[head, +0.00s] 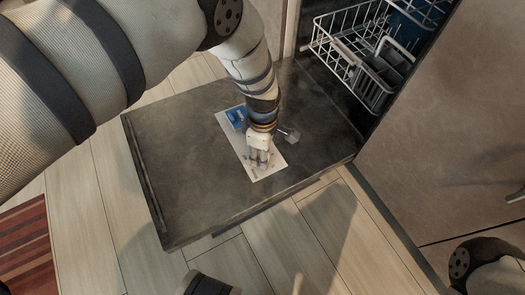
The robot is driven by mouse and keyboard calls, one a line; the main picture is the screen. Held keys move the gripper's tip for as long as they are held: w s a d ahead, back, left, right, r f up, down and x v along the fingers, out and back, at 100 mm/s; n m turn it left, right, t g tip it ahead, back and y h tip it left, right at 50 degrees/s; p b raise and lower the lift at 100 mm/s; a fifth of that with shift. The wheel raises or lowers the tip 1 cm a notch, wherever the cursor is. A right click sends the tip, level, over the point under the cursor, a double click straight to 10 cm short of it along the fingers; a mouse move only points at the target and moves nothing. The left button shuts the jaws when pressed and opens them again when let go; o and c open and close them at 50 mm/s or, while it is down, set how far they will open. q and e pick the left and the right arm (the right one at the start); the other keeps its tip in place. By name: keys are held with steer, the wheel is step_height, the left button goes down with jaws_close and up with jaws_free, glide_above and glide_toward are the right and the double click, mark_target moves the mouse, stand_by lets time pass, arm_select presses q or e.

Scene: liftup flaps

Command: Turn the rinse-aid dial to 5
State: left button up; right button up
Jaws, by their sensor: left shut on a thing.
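The open dishwasher door (185,150) lies flat like a dark shelf. A white dispenser panel (269,172) is set in it, with a blue part (237,117) at its far left end. A small clear flap (289,135) stands out to the right of the panel. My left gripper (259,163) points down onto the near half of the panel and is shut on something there. The rinse-aid dial and its numbers cannot be made out; the fingers cover that spot.
A white wire rack (345,45) with a grey basket (385,75) sits in the dishwasher at the upper right. A brown cabinet front (450,130) stands on the right. A striped red rug (25,250) lies at the lower left on the plank floor.

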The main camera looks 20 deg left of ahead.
arm_select(q)
steer(key=m, duration=0.4)
steer(key=shift+m, duration=0.3)
steer(key=m, duration=0.5)
steer(key=shift+f+m+g, duration=0.1)
steer(key=shift+m+g, duration=0.2)
steer(key=m, duration=0.5)
steer(key=shift+y+b, duration=0.3)
steer(key=m, duration=0.5)
steer(key=o, duration=1.2)
